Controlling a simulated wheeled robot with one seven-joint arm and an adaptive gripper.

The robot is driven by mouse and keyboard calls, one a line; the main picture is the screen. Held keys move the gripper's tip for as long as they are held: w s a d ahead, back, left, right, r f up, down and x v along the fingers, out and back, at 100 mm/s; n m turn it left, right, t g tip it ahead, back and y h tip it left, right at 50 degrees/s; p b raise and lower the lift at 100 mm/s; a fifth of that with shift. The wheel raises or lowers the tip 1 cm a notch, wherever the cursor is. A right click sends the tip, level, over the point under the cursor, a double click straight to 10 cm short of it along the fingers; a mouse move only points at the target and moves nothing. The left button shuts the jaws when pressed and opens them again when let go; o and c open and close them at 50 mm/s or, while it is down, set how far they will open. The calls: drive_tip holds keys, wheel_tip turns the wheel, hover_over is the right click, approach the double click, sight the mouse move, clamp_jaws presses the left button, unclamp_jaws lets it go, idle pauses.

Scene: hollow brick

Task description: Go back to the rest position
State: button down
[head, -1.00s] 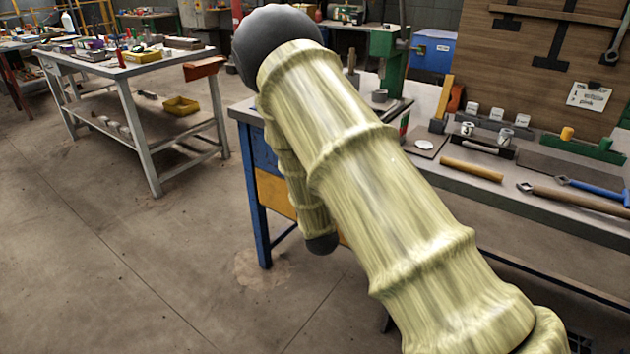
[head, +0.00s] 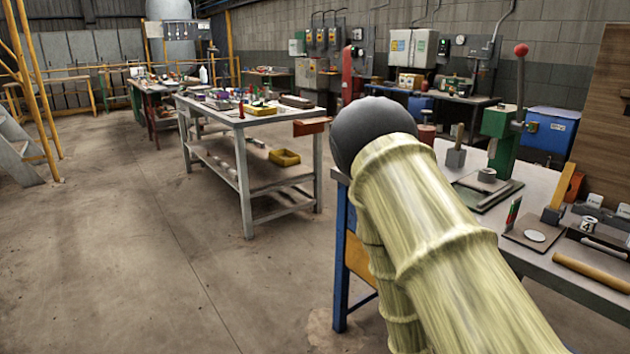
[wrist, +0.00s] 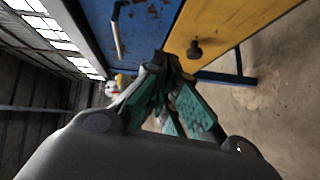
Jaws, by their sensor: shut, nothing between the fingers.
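My gripper (wrist: 165,85) shows in the wrist view with its dark and green fingers drawn together, and nothing is held between them. Beyond it is the front of the workbench, with a blue panel (wrist: 145,35) and a yellow panel (wrist: 215,30). The gripper is hidden in the head view. There my pale yellow ribbed arm reaches from the lower right up to a dark round joint in front of the workbench (head: 560,205).
A white-grey table (head: 245,185) with several small items and a yellow bin (head: 284,157) stands left of my arm. The workbench top carries a green press (head: 502,135), a wooden handle (head: 590,272) and a blue box (head: 551,133). The floor (head: 120,270) at left is clear.

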drive_tip(key=s+f+m+g+y, duration=0.1)
drive_tip(key=s+f+m+g, duration=0.65)
drive_tip(key=s+f, duration=1)
drive_tip(key=s+a+f+m+g+y, duration=0.1)
drive_tip(key=s+a+f+m+g, duration=0.2)
drive_tip(key=s, duration=0.5)
drive_tip(key=s+a+f+m+g+y, duration=0.1)
drive_tip(key=s+f+m+g, duration=0.2)
drive_tip(key=s, duration=0.6)
drive_tip(key=s+a+f+m+g+y, duration=0.1)
drive_tip(key=s+a+f+g, duration=0.15)
drive_tip(key=s+f, duration=0.4)
wheel_tip(320, 180, up, 20)
drive_tip(key=s+d+p, duration=0.1)
drive_tip(key=p, duration=1.7)
drive_tip(key=shift+s+r+p, duration=0.15)
drive_tip(key=shift+s+p, duration=0.05)
drive_tip(key=shift+p, duration=0.2)
drive_tip(key=shift+d, duration=0.1)
